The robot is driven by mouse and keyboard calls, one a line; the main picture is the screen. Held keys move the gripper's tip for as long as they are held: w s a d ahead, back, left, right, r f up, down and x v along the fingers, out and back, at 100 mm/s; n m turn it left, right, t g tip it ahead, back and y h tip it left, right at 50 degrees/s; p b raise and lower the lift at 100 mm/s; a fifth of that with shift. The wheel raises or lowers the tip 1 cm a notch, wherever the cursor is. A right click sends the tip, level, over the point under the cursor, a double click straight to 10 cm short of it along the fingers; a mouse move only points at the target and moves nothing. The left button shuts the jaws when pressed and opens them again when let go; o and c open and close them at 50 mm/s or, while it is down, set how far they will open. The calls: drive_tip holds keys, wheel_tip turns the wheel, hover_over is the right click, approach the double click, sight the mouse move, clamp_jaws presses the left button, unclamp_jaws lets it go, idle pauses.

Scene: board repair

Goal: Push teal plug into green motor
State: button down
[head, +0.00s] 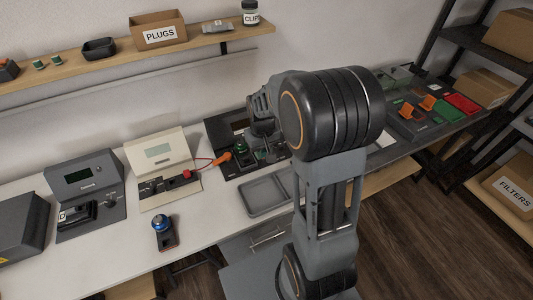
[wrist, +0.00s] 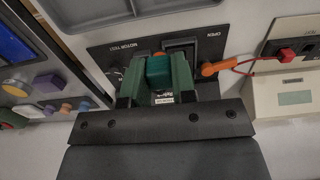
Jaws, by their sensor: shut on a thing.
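The teal plug (wrist: 158,70) shows in the wrist view as a blocky teal piece between the two fingers of my gripper (wrist: 157,82). My gripper is shut on it, over the dark motor test panel (wrist: 100,52). Green surfaces and a small white label show close around and below the plug. I cannot tell which of them belong to the green motor, or whether plug and motor touch. In the head view, a small green part (head: 240,147) sits on the dark panel (head: 228,166), just left of my wrist. My arm hides much of the panel there.
An orange plug (wrist: 209,70) with a red cable is right of my gripper in the wrist view. The cable runs to a red plug (head: 187,174) at the cream unit (head: 155,143). An empty grey tray (head: 262,192) lies in front. A blue-topped part (head: 162,228) stands on the bench.

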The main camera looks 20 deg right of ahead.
drive_tip(key=w+a+p, duration=0.1)
drive_tip(key=w+a, duration=0.1)
drive_tip(key=w, duration=0.8)
drive_tip(key=shift+a+p, duration=0.3)
drive_tip(key=shift+p, duration=0.05)
drive_tip(key=shift+s+f, duration=0.1)
drive_tip(key=shift+f, duration=0.05)
idle(0.3)
drive_tip(key=shift+f+b, duration=3.1)
drive_tip(key=shift+f, duration=1.35)
drive_tip(key=shift+f+b, duration=1.05)
drive_tip(key=shift+f, duration=0.5)
